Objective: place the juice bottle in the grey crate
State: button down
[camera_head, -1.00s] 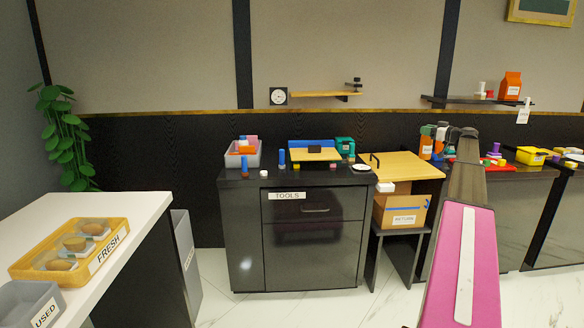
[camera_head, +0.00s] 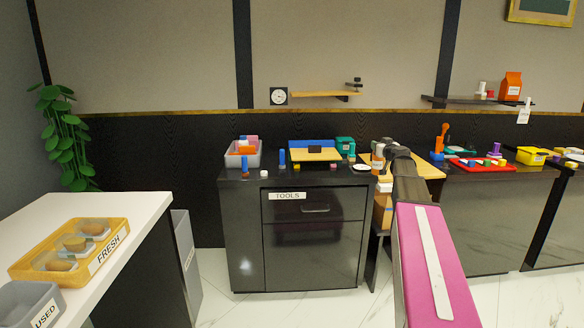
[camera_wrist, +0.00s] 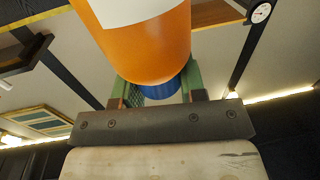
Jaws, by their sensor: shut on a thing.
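The juice bottle (camera_head: 377,160) is orange with a white label. My gripper (camera_head: 384,153) is shut on it, above the wooden board right of the black cabinet. In the wrist view the bottle (camera_wrist: 145,50) fills the top middle, between the green fingers of my gripper (camera_wrist: 163,92). A blue part shows between the fingers below the orange body. The grey crate (camera_head: 256,159) stands at the left end of the cabinet top with orange, blue and other coloured items in it. The bottle is well to the right of the crate. My arm hides part of the board.
The black cabinet (camera_head: 312,235) also carries a blue tray with a wooden board, a teal container (camera_head: 345,145), a white dish (camera_head: 361,167) and small blue bottles (camera_head: 282,157). A red tray (camera_head: 480,165) is further right. A grey bin marked USED (camera_head: 30,302) stands front left.

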jog(key=s+a+r+m+h, duration=0.1)
jog(key=s+a+r, duration=0.1)
jog(key=s+a, duration=0.3)
jog(key=s+a+r+m+h, duration=0.1)
jog(key=s+a, duration=0.5)
jog(key=a, duration=0.8)
notch_tip(320, 180, up, 2)
jog(key=shift+s+a+r+h, duration=0.1)
jog(key=shift+s+a+h, duration=0.15)
jog(key=shift+h, duration=0.45)
jog(key=shift+w, duration=0.1)
